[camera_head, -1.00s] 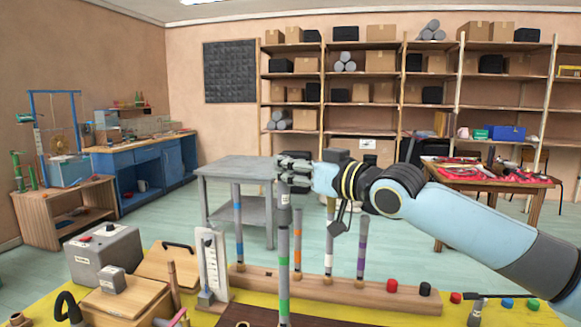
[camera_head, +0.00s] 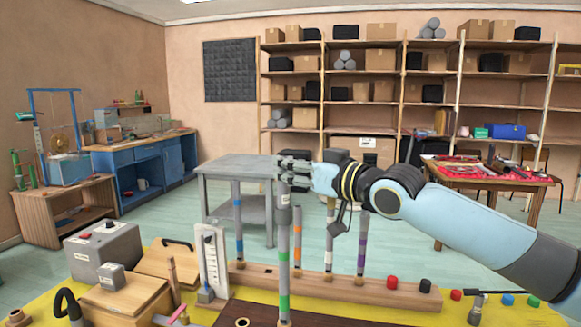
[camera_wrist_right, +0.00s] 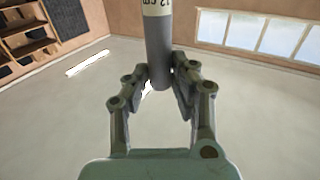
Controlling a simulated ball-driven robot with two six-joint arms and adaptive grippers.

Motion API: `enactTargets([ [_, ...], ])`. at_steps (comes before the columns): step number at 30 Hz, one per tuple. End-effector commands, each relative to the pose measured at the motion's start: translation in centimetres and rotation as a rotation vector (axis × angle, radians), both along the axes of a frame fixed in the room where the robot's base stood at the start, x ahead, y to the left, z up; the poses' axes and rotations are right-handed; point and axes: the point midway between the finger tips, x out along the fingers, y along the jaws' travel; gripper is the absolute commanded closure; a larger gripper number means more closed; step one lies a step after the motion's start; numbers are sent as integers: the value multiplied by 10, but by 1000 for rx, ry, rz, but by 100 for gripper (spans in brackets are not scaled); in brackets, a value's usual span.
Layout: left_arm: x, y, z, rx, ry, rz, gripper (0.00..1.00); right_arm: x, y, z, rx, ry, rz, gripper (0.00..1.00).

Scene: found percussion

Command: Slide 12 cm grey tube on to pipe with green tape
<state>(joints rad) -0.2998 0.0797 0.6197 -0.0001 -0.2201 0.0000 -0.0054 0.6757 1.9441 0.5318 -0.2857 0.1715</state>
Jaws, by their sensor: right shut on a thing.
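My right gripper (camera_head: 284,172) is shut on a grey tube (camera_head: 284,189) and holds it upright over the front of the bench. The tube also shows in the right wrist view (camera_wrist_right: 158,48), between the fingers, with a white label reading 12 cm. The grey pipe with green tape (camera_head: 284,258) stands upright directly below the tube, in line with it in the head view. I cannot tell whether the tube's lower end is above the pipe's top or around it. My left gripper is not in view.
Behind stands a wooden rail (camera_head: 336,287) with pipes taped blue, orange, white and purple. A white gauge stand (camera_head: 211,262), wooden boxes (camera_head: 125,298) and a grey box (camera_head: 103,250) are to the left. Red and black caps lie at the right.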

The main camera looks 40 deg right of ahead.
Motion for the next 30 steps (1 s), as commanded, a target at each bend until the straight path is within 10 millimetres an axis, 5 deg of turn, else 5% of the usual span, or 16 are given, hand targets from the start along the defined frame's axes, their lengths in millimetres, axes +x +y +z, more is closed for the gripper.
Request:
enactTargets([
  [25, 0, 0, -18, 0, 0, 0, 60, 0, 0, -21, 0, 0, 0, 100],
  [26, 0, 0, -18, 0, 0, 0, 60, 0, 0, -21, 0, 0, 0, 74],
  [30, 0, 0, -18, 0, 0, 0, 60, 0, 0, -21, 0, 0, 0, 56],
])
